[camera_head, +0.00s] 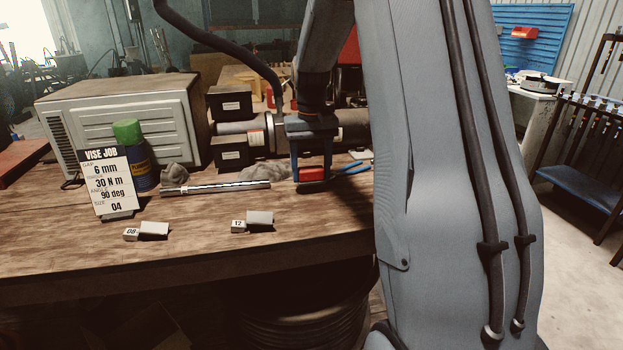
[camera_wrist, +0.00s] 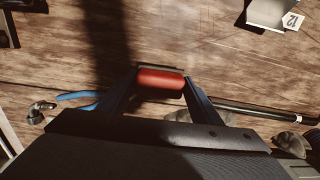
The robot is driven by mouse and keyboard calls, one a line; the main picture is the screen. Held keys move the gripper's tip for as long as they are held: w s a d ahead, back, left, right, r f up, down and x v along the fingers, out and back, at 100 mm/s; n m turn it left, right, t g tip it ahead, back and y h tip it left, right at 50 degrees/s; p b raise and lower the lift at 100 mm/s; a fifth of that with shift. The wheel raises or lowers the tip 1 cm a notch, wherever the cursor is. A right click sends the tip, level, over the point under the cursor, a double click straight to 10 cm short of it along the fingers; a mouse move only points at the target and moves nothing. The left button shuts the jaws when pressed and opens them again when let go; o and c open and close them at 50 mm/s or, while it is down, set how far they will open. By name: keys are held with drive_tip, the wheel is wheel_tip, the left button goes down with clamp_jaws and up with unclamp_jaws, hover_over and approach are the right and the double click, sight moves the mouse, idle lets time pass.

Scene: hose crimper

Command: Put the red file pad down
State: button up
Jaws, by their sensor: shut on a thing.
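The red file pad (camera_head: 312,174) is between the fingers of my gripper (camera_head: 311,172), over the back part of the wooden workbench (camera_head: 200,215). In the wrist view the red pad (camera_wrist: 161,79) lies crosswise between the two fingertips (camera_wrist: 161,82), which are shut on its ends. The pad is at or just above the bench top; I cannot tell whether it touches. Part of it is hidden by the fingers in the head view.
Blocks marked 12 (camera_head: 253,221) and 08 (camera_head: 147,231) sit nearer the front. A job sign (camera_head: 109,182) stands at left. The front bench is mostly clear.

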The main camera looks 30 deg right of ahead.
sight(311, 179)
drive_tip(key=shift+f+p, duration=0.3)
drive_tip(key=shift+f, duration=1.2)
drive_tip(key=shift+f, duration=0.15)
drive_tip(key=o, duration=1)
drive_tip(key=shift+c, duration=0.2)
wheel_tip(311, 179, up, 12)
drive_tip(key=shift+f+b, duration=0.2)
drive_tip(key=shift+b, duration=1.05)
drive_tip(key=shift+r, duration=0.4)
drive_tip(key=shift+s, duration=0.1)
